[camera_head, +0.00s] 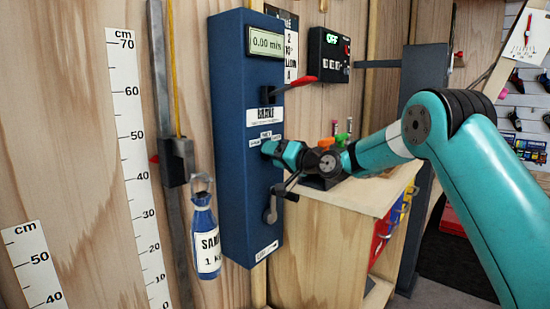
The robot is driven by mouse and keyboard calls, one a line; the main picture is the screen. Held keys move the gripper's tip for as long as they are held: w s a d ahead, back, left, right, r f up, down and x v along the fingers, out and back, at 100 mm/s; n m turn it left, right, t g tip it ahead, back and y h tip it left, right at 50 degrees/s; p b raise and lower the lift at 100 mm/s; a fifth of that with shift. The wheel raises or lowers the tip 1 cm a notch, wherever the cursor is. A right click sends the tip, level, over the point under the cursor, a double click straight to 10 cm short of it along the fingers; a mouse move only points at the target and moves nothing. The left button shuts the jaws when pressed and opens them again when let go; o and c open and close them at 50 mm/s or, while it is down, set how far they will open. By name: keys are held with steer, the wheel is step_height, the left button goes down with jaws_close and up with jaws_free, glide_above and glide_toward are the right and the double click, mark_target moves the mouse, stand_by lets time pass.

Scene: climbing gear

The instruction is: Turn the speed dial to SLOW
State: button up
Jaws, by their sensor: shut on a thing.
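The blue machine box (230,185) hangs upright on the wooden wall. Its speed dial is hidden behind my gripper; several small white labels (266,135) ring that spot, too small to read surely. My gripper (266,149) is up against the box's front face below the brake label, shut on the dial. The jaws and the dial's pointer cannot be made out. A display (266,43) at the top of the box reads 0.00 m/s.
A red-handled lever (290,84) sticks out above my gripper, and a grey crank (272,208) sits below it. A blue sand bag (205,235) hangs left of the box. A black control box reading OFF (329,54) is at upper right. A wooden cabinet (325,250) stands under my arm.

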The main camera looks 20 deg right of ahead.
steer(key=shift+f, duration=0.1)
steer(key=o, duration=0.9)
steer(key=b+v, duration=0.2)
steer(key=v, duration=1.5)
steer(key=shift+s+d, duration=0.15)
steer(key=shift+s, duration=0.05)
